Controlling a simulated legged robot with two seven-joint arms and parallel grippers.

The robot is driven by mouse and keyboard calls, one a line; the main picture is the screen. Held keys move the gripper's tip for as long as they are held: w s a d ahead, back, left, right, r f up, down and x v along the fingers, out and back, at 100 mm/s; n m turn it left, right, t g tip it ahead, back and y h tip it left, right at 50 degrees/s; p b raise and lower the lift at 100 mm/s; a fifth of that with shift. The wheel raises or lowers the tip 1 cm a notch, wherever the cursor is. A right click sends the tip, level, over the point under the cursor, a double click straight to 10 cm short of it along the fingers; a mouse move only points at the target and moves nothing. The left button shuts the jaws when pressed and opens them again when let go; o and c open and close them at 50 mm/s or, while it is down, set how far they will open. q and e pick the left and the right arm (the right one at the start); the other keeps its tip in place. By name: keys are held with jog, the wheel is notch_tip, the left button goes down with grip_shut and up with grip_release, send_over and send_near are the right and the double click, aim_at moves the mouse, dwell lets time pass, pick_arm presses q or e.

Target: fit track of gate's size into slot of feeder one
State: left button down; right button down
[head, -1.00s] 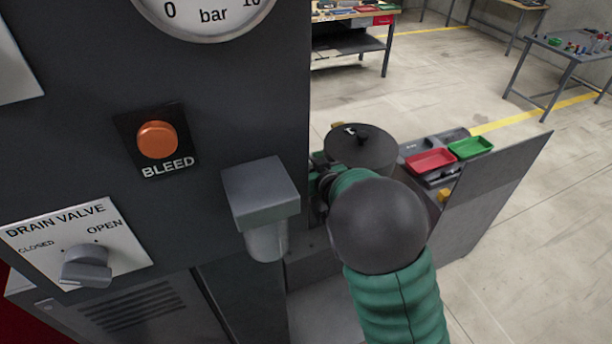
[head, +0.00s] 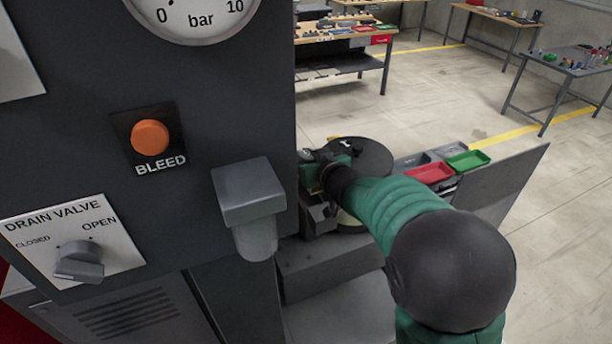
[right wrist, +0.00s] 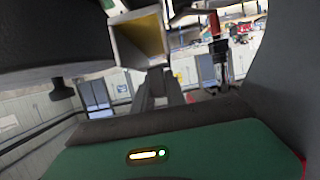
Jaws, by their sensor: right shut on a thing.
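The feeder (head: 295,255) stands low behind the dark panel, with a round dark bowl (head: 368,157) on top. My right gripper (head: 316,165) is at the bowl's left side, close to the panel edge, mostly hidden by my wrist. In the right wrist view its fingers (right wrist: 157,74) are shut on a grey, square-mouthed channel piece, which looks like the track (right wrist: 122,42), with a yellowish inside. The dark round underside at the upper left there looks like the bowl (right wrist: 50,45). The slot and the gate cannot be made out. My left gripper is not in view.
The panel at left carries an orange BLEED button (head: 150,137), a drain valve knob (head: 80,262) and a jutting grey block (head: 248,192). Red (head: 429,172) and green (head: 468,160) trays lie right of the bowl. A tilted grey plate (head: 500,185) stands further right.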

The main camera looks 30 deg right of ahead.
notch_tip(320, 180, up, 3)
jog(key=shift+s+f, duration=0.1)
jog(key=shift+s, duration=0.05)
jog(key=shift+g, duration=0.5)
jog(key=f, duration=0.2)
jog(key=w+f, duration=0.1)
jog(key=f, duration=0.2)
jog(key=shift+w+f, duration=0.15)
jog(key=shift+f, duration=0.9)
jog(key=shift+w+f, duration=0.1)
jog(key=shift+f, duration=0.05)
jog(key=shift+a, duration=0.1)
jog(key=shift+f, duration=0.15)
jog(key=shift+f, duration=0.3)
jog(key=shift+f+b, duration=1.1)
